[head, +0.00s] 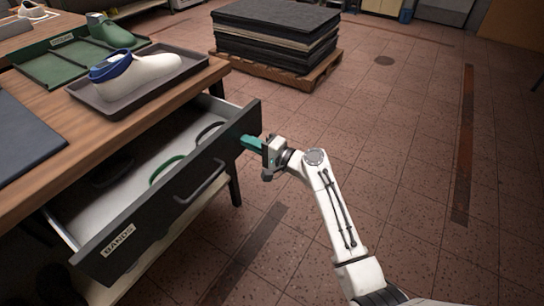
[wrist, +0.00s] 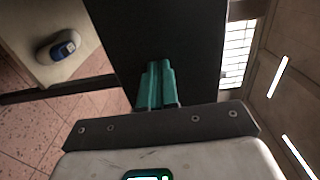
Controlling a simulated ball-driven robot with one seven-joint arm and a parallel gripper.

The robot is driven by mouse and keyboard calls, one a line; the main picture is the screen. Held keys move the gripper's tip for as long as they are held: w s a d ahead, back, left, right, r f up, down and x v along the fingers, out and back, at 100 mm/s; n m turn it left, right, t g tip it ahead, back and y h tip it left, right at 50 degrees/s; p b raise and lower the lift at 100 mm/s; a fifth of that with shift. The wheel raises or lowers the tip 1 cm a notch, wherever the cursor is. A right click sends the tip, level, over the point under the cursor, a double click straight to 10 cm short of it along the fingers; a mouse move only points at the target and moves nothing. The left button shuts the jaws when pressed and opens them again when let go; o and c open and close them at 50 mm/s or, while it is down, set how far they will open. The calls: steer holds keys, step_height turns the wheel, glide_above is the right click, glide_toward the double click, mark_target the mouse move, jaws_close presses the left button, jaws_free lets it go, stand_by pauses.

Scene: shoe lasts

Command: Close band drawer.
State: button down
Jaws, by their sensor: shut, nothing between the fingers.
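The band drawer (head: 140,215) is a dark-fronted drawer under the wooden workbench and stands pulled out, with a "BANDS" label and a bar handle (head: 202,182) on its front. A green band (head: 167,168) and a dark band (head: 209,132) lie inside. My gripper (head: 250,143) has teal fingers, shut and empty, at the right end of the drawer front. In the wrist view the shut fingertips (wrist: 160,75) point at the dark drawer front (wrist: 155,30). I cannot tell whether they touch it.
On the workbench (head: 165,105) are a grey tray (head: 120,108) with a white shoe last (head: 150,70) wearing a blue band, and a green tray (head: 65,68) with a green last (head: 110,32). A pallet (head: 290,75) of stacked dark sheets stands behind. Floor to the right is clear.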

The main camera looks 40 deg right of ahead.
mark_target(206, 130)
steer(key=b+x, duration=0.3)
steer(key=x, duration=0.3)
steer(key=b+x, duration=0.3)
steer(key=x, duration=0.2)
steer(key=b+x, duration=0.3)
steer(key=x, duration=0.3)
steer(key=shift+w+a+f, duration=0.1)
steer(key=shift+w+f, duration=0.15)
steer(key=shift+w+a+r+b, duration=0.2)
steer(key=shift+w+b, duration=0.2)
steer(key=shift+w, duration=0.2)
steer(key=shift+r, duration=0.25)
steer(key=shift+w+a, duration=0.1)
